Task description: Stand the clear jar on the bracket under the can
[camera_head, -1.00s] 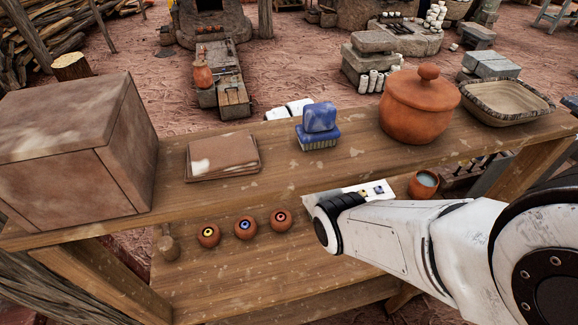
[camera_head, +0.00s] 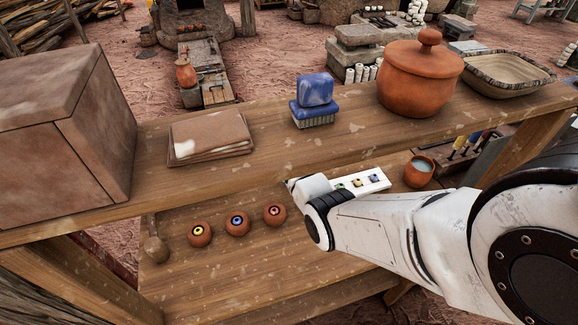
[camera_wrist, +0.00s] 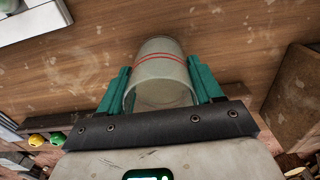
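The clear jar (camera_wrist: 160,82) has thin red bands and shows in the wrist view. My gripper (camera_wrist: 160,76) has its teal fingers on both sides of the jar, against its walls, and holds it. The jar's open end faces the wrist camera. In the head view my gripper and the jar are hidden behind my arm and the upper shelf. I cannot make out the bracket or the can in either view.
The upper shelf (camera_head: 265,150) carries a lidded clay pot (camera_head: 418,85), a blue brush (camera_head: 315,100), folded cloths (camera_head: 208,138) and a large brown box (camera_head: 60,125). On the lower shelf (camera_head: 235,275) are three small clay pots and a cup (camera_head: 418,170). A white strip (camera_head: 358,184) lies beside my arm.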

